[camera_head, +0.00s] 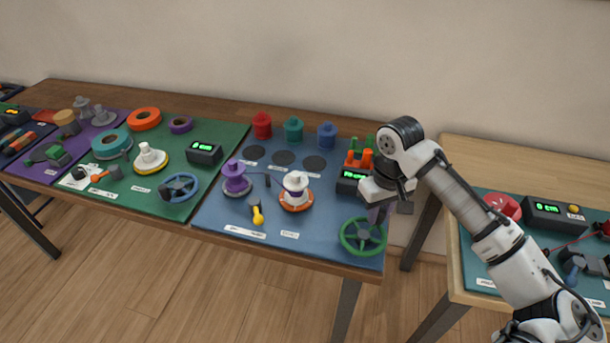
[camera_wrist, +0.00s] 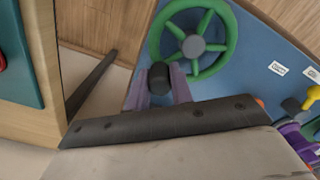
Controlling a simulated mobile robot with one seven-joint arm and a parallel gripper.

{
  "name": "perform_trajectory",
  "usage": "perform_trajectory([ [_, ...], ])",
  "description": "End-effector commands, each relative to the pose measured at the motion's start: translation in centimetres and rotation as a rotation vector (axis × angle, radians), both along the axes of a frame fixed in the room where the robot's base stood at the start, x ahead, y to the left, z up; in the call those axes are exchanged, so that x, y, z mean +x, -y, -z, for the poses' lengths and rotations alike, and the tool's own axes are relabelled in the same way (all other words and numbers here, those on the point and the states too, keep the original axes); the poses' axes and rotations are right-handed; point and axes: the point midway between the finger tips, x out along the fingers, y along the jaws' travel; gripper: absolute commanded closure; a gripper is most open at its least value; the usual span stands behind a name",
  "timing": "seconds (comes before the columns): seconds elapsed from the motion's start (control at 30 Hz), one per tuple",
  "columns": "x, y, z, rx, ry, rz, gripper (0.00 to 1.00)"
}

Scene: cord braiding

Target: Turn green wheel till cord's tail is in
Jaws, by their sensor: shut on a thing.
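The green wheel (camera_head: 363,236) lies at the front right corner of the blue mat, and it also shows in the wrist view (camera_wrist: 194,46). My gripper (camera_head: 378,214) is at the wheel's back right rim. In the wrist view its purple-grey fingers (camera_wrist: 160,88) are shut on a dark knob (camera_wrist: 160,75) at the wheel's rim. A purple spool (camera_head: 236,180) and a white spool on an orange base (camera_head: 296,190) stand mid-mat. A thin dark cord runs from near the purple spool to the right; I cannot make out its tail.
A black box with a green display (camera_head: 350,182) stands behind the wheel, partly hidden by my wrist. Orange and green pieces (camera_head: 359,158) are behind it. A yellow-handled tool (camera_head: 257,214) lies at the mat's front. A second table (camera_head: 455,262) stands right, across a gap.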

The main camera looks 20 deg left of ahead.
Motion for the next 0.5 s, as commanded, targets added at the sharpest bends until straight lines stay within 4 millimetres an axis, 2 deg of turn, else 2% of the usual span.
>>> perform_trajectory([
  [0.1, -1.2, 1.4, -0.1, -0.002, -0.002, 0.005, 1.00],
  [0.23, -2.7, 2.1, -0.1, -0.003, -0.003, 0.004, 1.00],
  [0.5, -6.2, 1.7, -0.1, -0.004, -0.003, 0.000, 1.00],
])
